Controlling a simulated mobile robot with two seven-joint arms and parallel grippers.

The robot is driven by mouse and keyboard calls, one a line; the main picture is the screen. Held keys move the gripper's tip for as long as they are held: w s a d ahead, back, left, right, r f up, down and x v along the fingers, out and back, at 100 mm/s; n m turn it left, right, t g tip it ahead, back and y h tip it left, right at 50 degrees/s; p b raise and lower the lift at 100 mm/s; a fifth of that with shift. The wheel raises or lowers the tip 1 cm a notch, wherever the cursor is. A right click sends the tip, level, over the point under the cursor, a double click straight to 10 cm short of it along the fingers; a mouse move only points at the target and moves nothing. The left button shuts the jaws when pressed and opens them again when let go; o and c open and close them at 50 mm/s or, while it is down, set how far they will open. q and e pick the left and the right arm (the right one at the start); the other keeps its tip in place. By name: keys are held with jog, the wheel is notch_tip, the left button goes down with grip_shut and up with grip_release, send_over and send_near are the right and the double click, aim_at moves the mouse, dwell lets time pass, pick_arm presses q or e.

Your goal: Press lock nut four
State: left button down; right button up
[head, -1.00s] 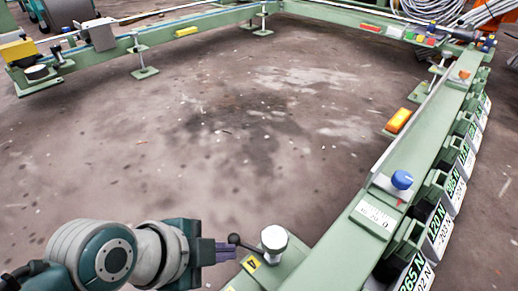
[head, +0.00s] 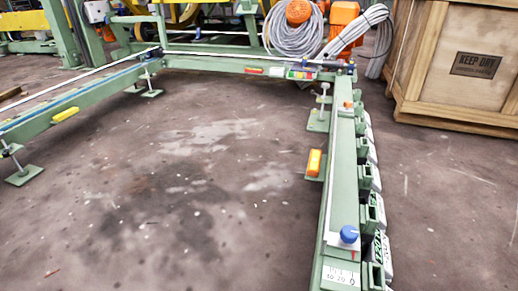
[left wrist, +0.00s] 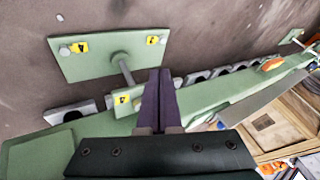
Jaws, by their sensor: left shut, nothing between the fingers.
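My left gripper (left wrist: 159,72) has its dark purple fingers closed together with nothing between them. It points over a green beam (left wrist: 225,92) in the left wrist view. A metal post (left wrist: 126,72) rises beside the label and ends at a green plate (left wrist: 95,62). I cannot clearly pick out lock nut four; part of that area is behind the fingers. The head view shows neither gripper, and the label is outside it.
In the head view, the green frame (head: 342,190) carries a blue knob (head: 349,234) and a white scale (head: 341,277). An orange block (head: 314,163) sits on its inner side. A wooden crate (head: 455,100) stands at the right. The floor inside the frame is open.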

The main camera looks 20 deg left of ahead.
pick_arm(q)
jog(key=shift+w+d, duration=0.25)
jog(key=shift+w, duration=0.15)
pick_arm(e)
jog(key=shift+s+d, duration=0.1)
dwell(0.3)
pick_arm(q)
jog(key=shift+r, duration=0.1)
